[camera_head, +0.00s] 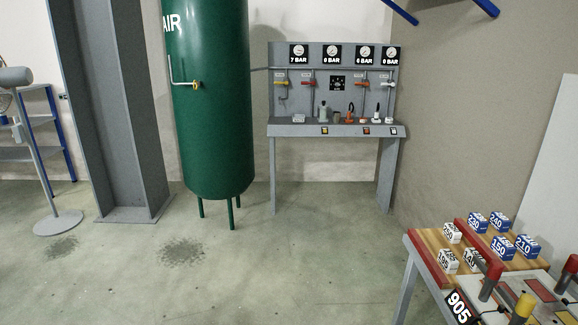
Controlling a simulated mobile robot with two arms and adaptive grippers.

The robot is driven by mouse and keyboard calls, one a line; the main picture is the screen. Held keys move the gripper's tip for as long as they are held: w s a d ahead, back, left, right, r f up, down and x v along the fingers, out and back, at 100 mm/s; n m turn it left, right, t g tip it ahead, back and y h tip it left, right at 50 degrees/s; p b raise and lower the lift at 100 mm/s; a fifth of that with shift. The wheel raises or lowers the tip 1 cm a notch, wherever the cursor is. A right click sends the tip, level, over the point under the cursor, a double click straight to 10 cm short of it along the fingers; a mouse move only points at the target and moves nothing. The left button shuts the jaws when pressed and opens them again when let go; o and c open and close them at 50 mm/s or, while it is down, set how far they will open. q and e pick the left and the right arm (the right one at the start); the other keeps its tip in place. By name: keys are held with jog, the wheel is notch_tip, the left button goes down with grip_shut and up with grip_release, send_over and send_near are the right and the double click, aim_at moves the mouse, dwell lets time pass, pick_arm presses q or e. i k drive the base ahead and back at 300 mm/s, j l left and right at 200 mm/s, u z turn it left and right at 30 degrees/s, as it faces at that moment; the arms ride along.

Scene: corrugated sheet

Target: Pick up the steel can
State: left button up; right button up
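Several small items stand on the shelf of a grey gauge bench (283,130) at the back centre. One is a grey, can-like container with a narrow top (322,112), standing upright left of the shelf's middle. A small dark cup-like item (336,116) stands just right of it. At this distance I cannot tell for sure which of them is the steel can. Neither of my grippers shows in the head view.
A green air tank (215,120) on legs stands left of the bench, with a grey steel column (105,110) further left. A table with numbered blocks (502,246) and coloured handles fills the lower right. The concrete floor (290,265) before the bench is clear.

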aim_at(336, 117)
jog(key=i, duration=2.15)
jog(key=i+z, duration=0.15)
jog(key=i, duration=0.4)
jog(key=i+z, duration=0.1)
jog(key=i, duration=0.45)
jog(key=i+j+z, duration=0.15)
jog(key=i, duration=0.35)
jog(key=i+j+z, duration=0.1)
jog(key=i, duration=0.45)
jog(key=j, duration=0.1)
